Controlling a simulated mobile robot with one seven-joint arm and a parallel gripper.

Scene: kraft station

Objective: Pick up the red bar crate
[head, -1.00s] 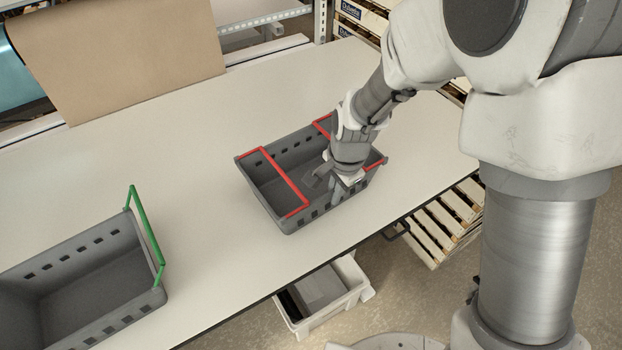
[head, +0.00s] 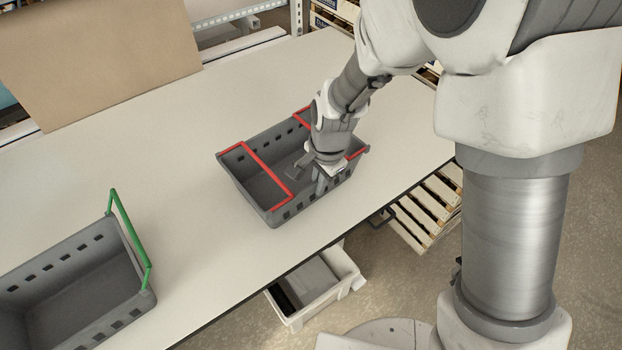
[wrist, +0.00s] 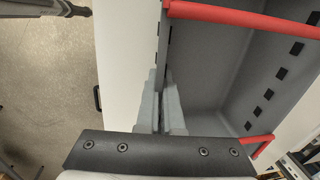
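The red bar crate (head: 250,205) is a grey open basket with slotted walls and red bars. It is upright at the middle of the worktable; I cannot tell whether it is just clear of the top. My gripper (head: 321,184) is at its near long wall, between the red bars. In the wrist view, the two grey fingers (wrist: 162,100) stand close together, one on each side of the crate wall (wrist: 163,45), and look shut on it. The red bars (wrist: 235,15) cross the crate there. The arm hides part of the crate's right end in the head view.
A second grey crate with a green bar (head: 132,240) stands at the lower left of the worktable (head: 200,225). A white bin (head: 318,302) is below the table's front edge. Brown paper (head: 100,60) hangs at the back left. The tabletop around the red bar crate is clear.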

